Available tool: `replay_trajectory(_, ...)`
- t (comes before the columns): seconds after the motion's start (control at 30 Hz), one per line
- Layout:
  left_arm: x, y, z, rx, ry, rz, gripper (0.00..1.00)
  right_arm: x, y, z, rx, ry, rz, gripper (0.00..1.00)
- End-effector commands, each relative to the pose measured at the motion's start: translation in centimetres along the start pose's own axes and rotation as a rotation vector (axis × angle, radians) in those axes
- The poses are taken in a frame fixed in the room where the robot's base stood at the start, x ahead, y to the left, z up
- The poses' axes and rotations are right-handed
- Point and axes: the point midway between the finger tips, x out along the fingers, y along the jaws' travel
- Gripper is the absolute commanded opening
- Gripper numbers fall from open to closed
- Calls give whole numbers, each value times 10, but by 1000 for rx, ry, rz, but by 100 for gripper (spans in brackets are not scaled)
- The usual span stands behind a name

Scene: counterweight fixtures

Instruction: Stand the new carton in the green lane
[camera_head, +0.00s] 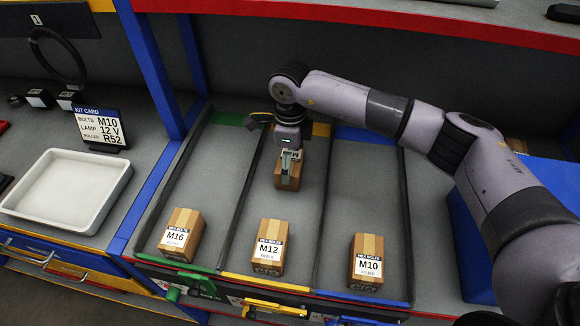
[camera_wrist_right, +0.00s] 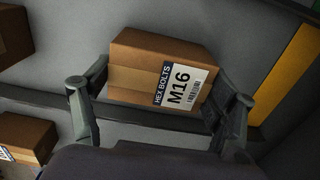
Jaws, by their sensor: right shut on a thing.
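My right gripper (camera_head: 290,157) is shut on a brown carton (camera_head: 288,178) at the back of the middle, yellow lane. In the right wrist view this held carton (camera_wrist_right: 150,65) sits between the two fingers, and its white label reads HEX BOLTS M16. I cannot tell whether it is clear of the lane floor. The green lane (camera_head: 215,165) is the left one, with a green strip at its back and front. An M16 carton (camera_head: 181,235) stands at its front; the floor behind that carton is bare. My left gripper is not in view.
An M12 carton (camera_head: 269,247) stands at the front of the yellow lane and an M10 carton (camera_head: 367,262) at the front of the blue lane. Dark dividers (camera_head: 246,185) separate the lanes. A blue post (camera_head: 155,65), a kit card (camera_head: 100,128) and a white tray (camera_head: 68,188) are left.

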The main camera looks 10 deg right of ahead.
Motion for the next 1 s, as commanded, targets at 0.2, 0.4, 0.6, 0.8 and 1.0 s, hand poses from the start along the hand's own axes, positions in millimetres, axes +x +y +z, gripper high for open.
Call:
replay_trajectory(0.2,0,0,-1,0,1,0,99,0,0,0,0,-1,0,53)
replay_trajectory(0.4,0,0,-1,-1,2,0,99,0,0,0,0,-1,0,40)
replay_trajectory(0.6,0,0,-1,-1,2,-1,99,-2,0,1,0,-3,-1,31)
replay_trajectory(0.8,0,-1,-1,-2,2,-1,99,-2,0,1,0,-3,-2,31)
replay_trajectory(1.0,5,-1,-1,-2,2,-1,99,-13,-1,1,0,-5,-4,31)
